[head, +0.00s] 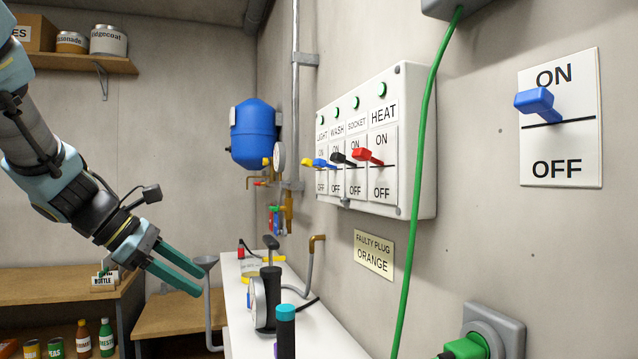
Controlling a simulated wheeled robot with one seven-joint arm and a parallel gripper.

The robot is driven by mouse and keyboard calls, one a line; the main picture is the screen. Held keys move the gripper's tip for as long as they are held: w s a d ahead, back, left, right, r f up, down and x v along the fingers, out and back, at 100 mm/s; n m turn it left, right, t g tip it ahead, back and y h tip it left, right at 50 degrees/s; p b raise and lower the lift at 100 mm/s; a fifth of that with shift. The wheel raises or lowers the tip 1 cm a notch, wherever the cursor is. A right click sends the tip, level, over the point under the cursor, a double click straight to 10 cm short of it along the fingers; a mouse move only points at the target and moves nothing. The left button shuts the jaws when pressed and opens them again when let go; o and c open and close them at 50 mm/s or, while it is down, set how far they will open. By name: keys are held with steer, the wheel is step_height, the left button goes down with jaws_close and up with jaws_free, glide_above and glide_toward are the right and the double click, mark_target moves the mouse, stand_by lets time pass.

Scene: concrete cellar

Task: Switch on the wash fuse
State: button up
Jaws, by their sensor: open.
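The white fuse box (427,150) is on the right-hand wall in the head view, with columns labelled LIGHT, WASH, SOCKET and HEAT. The blue lever (322,163) is in the WASH column, between the yellow lever (307,162) and the black lever (340,158). It sticks out near the line between ON and OFF; I cannot tell which way it is set. The red lever (367,155) is under HEAT. A green indicator sits above each column. My gripper (201,280) is open and empty, left of and below the box, well apart from it.
A green cable (413,200) hangs in front of the box's right end. A larger ON/OFF switch (560,160) with a blue lever is farther right. A white bench (240,300) below holds a pump (268,290) and a turquoise-capped item (286,330). A blue tank (254,133) hangs behind.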

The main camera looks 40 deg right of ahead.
steer(key=s+d+r+n+g+h+b, duration=0.15)
steer(key=d+r+h, duration=0.25)
steer(key=d+r, duration=0.55)
steer(key=g+h, duration=0.3)
steer(key=g, duration=0.1)
glide_toward(319, 164)
steer(key=shift+n+t, duration=0.35)
steer(key=shift+n, duration=0.2)
steer(key=x, duration=0.3)
steer(key=p+x, duration=0.1)
steer(key=x, duration=0.5)
steer(key=shift+w+r+p, duration=0.15)
steer(key=shift+r+p, duration=0.1)
steer(key=shift+p, duration=0.1)
steer(key=shift+s+d+f, duration=0.1)
steer(key=shift+s+d, duration=0.15)
steer(key=shift+d, duration=0.35)
steer(key=shift+c, duration=0.4)
jaws_close()
